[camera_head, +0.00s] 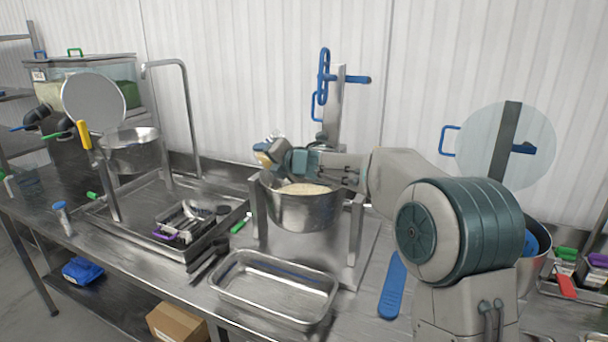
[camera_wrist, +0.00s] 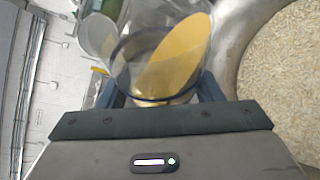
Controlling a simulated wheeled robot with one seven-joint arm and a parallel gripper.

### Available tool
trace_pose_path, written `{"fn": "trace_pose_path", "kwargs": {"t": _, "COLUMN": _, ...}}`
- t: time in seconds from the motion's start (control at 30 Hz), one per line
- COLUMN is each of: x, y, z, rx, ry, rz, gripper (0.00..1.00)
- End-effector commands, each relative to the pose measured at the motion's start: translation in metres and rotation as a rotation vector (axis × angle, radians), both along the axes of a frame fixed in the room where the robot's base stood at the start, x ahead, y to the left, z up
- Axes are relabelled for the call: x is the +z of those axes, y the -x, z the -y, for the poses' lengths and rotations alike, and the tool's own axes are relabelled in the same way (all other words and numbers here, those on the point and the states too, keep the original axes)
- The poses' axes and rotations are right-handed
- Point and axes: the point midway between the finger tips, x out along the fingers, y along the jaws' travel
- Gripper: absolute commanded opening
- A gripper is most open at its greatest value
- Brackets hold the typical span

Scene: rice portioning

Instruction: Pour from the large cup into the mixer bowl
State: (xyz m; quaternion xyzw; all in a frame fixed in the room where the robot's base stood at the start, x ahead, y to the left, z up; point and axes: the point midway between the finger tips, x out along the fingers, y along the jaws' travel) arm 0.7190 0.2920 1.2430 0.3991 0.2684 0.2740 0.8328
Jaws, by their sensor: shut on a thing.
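My gripper (camera_head: 284,160) is shut on the large cup (camera_head: 264,155), at the back left of the mixer bowl's rim. In the wrist view the cup (camera_wrist: 128,62) is clear, with a dark ring and a yellow-orange content lying at a slant. My gripper's fingers (camera_wrist: 160,92) are on both sides of it. The metal mixer bowl (camera_head: 302,213) stands in its frame and holds pale, rice-like grains. Its rim (camera_wrist: 236,42) and the grains also show at the right of the wrist view. I cannot see any stream falling from the cup.
An empty steel tray (camera_head: 275,290) lies in front of the bowl. A blue flat tool (camera_head: 392,288) lies to its right. A sink tray (camera_head: 150,222) with several utensils is at the left. A tall mixer column (camera_head: 334,105) stands behind the bowl.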

Motion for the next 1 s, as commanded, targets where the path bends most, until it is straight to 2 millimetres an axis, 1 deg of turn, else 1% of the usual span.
{"fn": "trace_pose_path", "kwargs": {"t": 1.0, "x": 0.0107, "y": -0.0001, "z": 0.0003, "rx": 0.0, "ry": -0.119, "rz": -0.055, "gripper": 0.29}}
